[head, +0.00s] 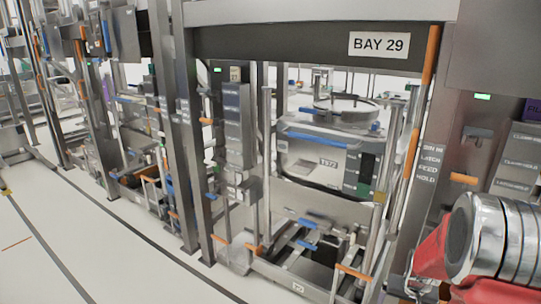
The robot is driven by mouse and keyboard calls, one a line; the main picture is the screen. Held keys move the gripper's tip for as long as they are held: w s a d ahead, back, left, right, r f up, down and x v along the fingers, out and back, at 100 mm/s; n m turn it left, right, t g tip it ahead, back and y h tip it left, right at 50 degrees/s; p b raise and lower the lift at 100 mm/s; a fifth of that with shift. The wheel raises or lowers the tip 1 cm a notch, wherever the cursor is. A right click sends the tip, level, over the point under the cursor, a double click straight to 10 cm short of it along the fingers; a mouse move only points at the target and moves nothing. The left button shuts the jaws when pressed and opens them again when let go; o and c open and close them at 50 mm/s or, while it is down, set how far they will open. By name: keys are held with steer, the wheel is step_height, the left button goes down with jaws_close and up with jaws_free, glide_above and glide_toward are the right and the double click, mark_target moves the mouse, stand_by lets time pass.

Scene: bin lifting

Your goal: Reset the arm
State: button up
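Part of my arm (492,240) shows at the lower right, with thick silver cylindrical sections and red parts. It runs out of the picture at the right edge. Red and metal parts show at its left end, but I cannot make out two fingertips there. Whether my gripper is open or shut, or holds anything, cannot be seen. The arm stands in front of the right side of the bay.
A metal bay frame stands ahead under a sign (379,45) reading BAY 29. Inside is a pale bin (325,160) with a blue bar. A control panel (515,160) is at the right, close to my arm. More frames line the left. The floor (110,255) at front left is clear.

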steer(key=s+a+r+n+t+y, duration=0.1)
steer(key=s+a+r+n, duration=0.4)
steer(key=s+a+r, duration=1.9)
step_height(320, 180, up, 4)
steer(key=shift+s+a+f+t+y, duration=0.2)
steer(key=shift+a+t+y, duration=0.1)
steer(key=shift+a+t, duration=0.45)
steer(key=shift+d, duration=0.1)
steer(key=shift+c, duration=0.2)
